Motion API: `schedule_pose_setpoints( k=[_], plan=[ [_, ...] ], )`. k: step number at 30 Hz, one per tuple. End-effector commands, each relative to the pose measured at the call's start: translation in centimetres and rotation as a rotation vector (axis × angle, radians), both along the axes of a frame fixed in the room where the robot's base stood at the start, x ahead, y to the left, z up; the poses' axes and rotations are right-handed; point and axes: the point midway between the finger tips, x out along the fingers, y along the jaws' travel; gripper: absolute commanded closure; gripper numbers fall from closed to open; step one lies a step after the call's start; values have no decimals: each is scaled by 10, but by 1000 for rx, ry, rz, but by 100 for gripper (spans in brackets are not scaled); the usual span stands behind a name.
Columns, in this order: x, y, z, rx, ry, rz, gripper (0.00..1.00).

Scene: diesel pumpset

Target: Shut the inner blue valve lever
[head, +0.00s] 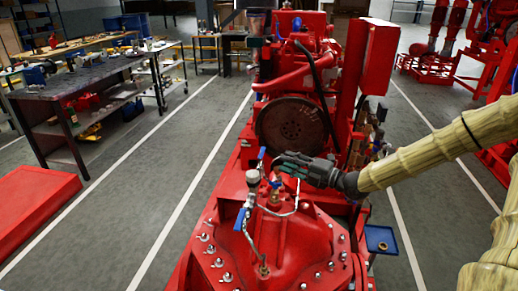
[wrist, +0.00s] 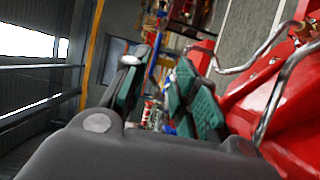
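The pump (head: 300,240) in front of the engine carries small valves with blue levers. One blue lever (head: 240,219) hangs down on the left beside a hose. Another small blue lever (head: 262,153) stands up just left of my fingertips, above a round gauge (head: 252,177). A blue part (head: 275,183) shows on the brass fitting just below my gripper. I cannot tell for sure which one is the inner lever. My gripper (head: 282,162) reaches in from the right over the fittings. In the wrist view its green-padded fingers (wrist: 160,85) are apart; I see no lever clearly held between them.
The red engine with its dark flywheel (head: 292,125) stands right behind my gripper. Bent metal hoses (wrist: 270,85) run close beside the fingers in the wrist view. A workbench (head: 75,90) stands at the left. Grey floor (head: 140,185) is clear between bench and pump.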

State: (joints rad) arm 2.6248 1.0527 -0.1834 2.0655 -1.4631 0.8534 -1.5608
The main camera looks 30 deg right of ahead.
Motion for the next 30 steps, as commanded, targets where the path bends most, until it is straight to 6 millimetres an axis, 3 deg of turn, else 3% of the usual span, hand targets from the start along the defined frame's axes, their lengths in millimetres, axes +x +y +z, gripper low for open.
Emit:
schedule_pose_setpoints(
  k=[8,30],
  plan=[
    [4,-3,0,0,1,-13,71],
    [63,31,0,1,2,-14,71]
  ],
)
